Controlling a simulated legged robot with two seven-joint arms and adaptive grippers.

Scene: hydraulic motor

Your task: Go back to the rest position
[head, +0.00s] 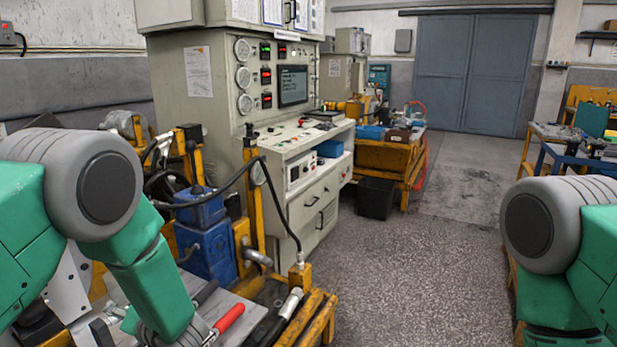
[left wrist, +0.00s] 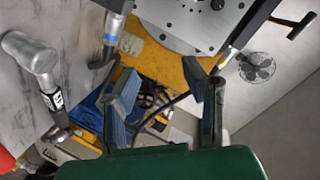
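My left arm comes in from the left in the head view, bent down over the lower left bench. Its gripper is mostly hidden there behind the green forearm. In the left wrist view my left gripper (left wrist: 162,95) has its two dark fingers apart, with nothing held between them. My right arm (head: 560,235) shows at the right edge of the head view, but its gripper is out of view. A blue hydraulic unit (head: 205,240) stands right of my left arm. A round metal flange (left wrist: 185,22) lies beyond the left fingers in the wrist view.
A hammer (left wrist: 38,62) and a red-handled tool (head: 228,319) lie near my left arm. A grey control cabinet (head: 215,110) with a drawer console stands behind. A black bin (head: 376,198) is on the floor. The speckled floor (head: 430,270) between my arms is clear.

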